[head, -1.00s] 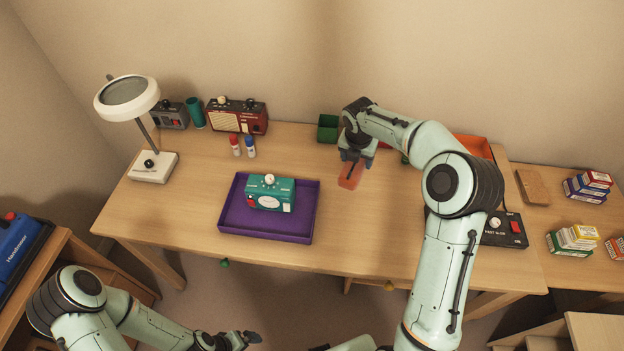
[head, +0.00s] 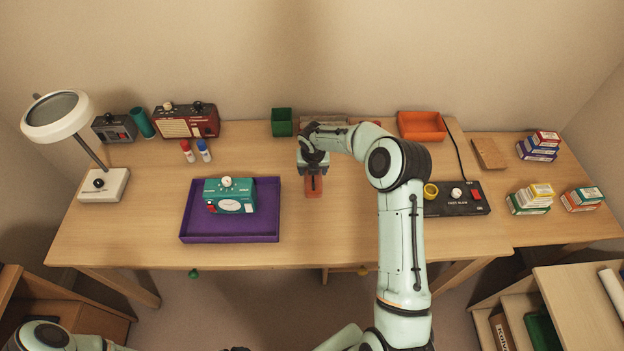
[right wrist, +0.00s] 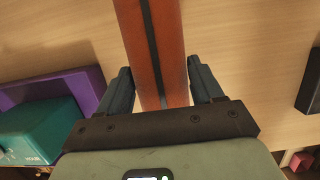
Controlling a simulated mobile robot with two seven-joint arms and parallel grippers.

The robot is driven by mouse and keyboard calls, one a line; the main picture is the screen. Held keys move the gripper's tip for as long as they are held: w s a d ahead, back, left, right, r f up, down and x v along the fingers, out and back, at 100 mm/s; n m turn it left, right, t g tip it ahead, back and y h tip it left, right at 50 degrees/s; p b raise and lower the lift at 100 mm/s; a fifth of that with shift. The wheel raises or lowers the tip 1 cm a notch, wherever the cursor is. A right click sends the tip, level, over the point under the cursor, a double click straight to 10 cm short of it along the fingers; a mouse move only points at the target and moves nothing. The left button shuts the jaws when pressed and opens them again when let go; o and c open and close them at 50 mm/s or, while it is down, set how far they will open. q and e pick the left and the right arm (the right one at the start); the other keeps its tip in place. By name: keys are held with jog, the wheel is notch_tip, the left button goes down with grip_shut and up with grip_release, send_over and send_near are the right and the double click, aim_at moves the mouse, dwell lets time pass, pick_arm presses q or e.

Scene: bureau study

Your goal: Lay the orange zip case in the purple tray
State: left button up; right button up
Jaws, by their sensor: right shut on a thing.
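The orange zip case (head: 314,187) is in my right gripper (head: 314,176), to the right of the purple tray. In the right wrist view the case (right wrist: 155,50), with a dark zip stripe along it, runs between the two fingers (right wrist: 160,92). I cannot tell how high it is above the desk. The purple tray (head: 262,228) lies on the desk left of the case; its edge shows in the wrist view (right wrist: 92,85). A teal device with a white knob (head: 230,196) sits in the tray's left and middle part. Only a dark tip of my left gripper (head: 238,349) shows at the bottom edge.
A lamp (head: 103,185) is at left, a black control box (head: 457,199) at right. Desk between tray and case is clear.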

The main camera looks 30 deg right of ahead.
jog(key=shift+s+a+x, duration=0.1)
jog(key=shift+s+x, duration=0.05)
jog(key=shift+x, duration=0.7)
jog(key=shift+s+a+x, duration=0.1)
jog(key=shift+s+x, duration=0.1)
jog(key=shift+x, duration=0.65)
jog(key=shift+s+a+x, duration=0.1)
jog(key=shift+s+x, duration=0.05)
jog(key=shift+x, duration=0.65)
jog(key=shift+f, duration=0.15)
jog(key=shift+f, duration=0.15)
jog(key=o, duration=1.2)
jog(key=v, duration=1.2)
jog(key=shift+a, duration=0.1)
